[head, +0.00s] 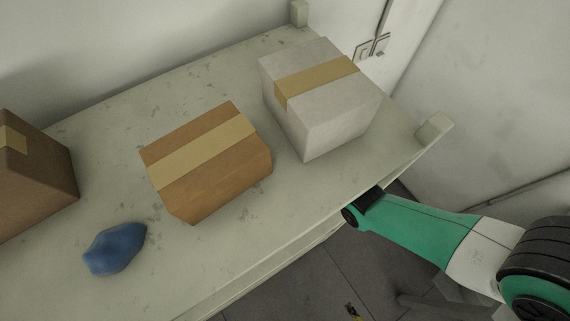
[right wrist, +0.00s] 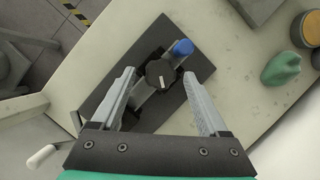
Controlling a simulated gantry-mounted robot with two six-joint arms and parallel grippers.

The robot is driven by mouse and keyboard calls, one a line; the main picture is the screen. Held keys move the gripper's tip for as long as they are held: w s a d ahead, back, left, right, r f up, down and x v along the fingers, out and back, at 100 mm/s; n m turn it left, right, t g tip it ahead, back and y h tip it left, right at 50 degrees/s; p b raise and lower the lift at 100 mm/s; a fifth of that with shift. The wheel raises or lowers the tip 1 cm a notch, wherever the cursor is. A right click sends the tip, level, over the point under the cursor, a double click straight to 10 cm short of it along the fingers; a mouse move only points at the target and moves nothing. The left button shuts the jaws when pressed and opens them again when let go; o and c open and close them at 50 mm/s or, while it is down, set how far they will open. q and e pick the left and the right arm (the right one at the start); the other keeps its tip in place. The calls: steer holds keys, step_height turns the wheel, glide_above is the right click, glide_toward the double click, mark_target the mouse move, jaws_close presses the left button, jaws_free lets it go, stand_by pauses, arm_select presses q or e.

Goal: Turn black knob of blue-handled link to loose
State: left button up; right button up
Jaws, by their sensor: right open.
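In the right wrist view, the black knob (right wrist: 158,72) is round with a pale mark on its face. It sits on a metal link beside a blue handle end (right wrist: 183,47), over a dark grey plate (right wrist: 147,42). My right gripper (right wrist: 160,75) is open, with one finger on either side of the knob and a visible gap to each. I cannot tell its height over the knob. The link and knob do not show in the head view, where part of my right arm comes in from the right. My left gripper is not in view.
In the head view, a brown box (head: 215,180), a white box (head: 335,125), another box (head: 35,170) and a blue lump (head: 115,248) stand on a pale table (head: 110,115). A green lump (right wrist: 281,68) and a round container (right wrist: 307,29) lie right of the plate in the right wrist view.

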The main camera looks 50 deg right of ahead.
steer(key=p+v, duration=0.1)
steer(key=v, duration=0.5)
steer(key=shift+r, duration=0.45)
steer(key=shift+d, duration=0.15)
